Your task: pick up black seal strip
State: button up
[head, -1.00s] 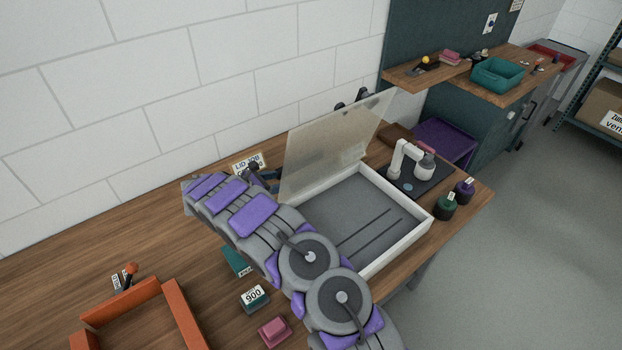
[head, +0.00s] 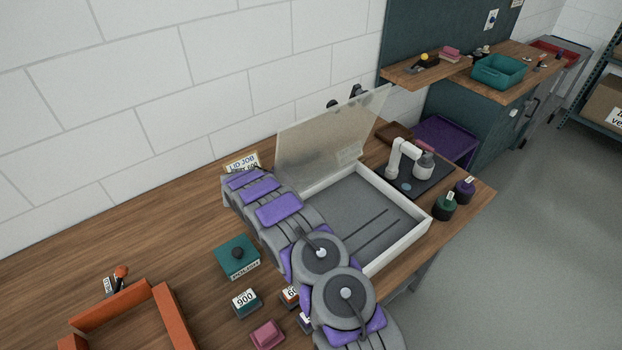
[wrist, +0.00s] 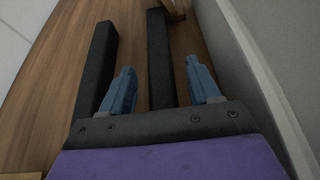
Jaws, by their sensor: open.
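In the wrist view, two long black strips lie on the wooden bench. One black strip (wrist: 159,50) runs between the fingers of my gripper (wrist: 160,68). The other black strip (wrist: 98,68) lies to the left, outside the left finger. I cannot tell which one is the seal strip. My gripper has blue fingers and is open, one finger on each side of the middle strip, with gaps visible. The strips' near ends are hidden by the gripper body. In the head view, my arm hides the gripper and the strips.
A pale wall (wrist: 255,75) rises close at the right of my gripper. In the head view, an open white frame box (head: 399,241) with a raised translucent lid (head: 325,140) stands beside my arm. A teal block (head: 236,259) and an orange tray (head: 176,318) are left.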

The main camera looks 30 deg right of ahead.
jog(key=shift+a, duration=0.4)
jog(key=shift+c, duration=0.5)
jog(key=shift+a, duration=0.4)
jog(key=shift+c, duration=1.4)
jog(key=shift+s+d, duration=0.15)
jog(key=shift+d, duration=0.2)
jog(key=c, duration=0.7)
jog(key=shift+r, duration=0.15)
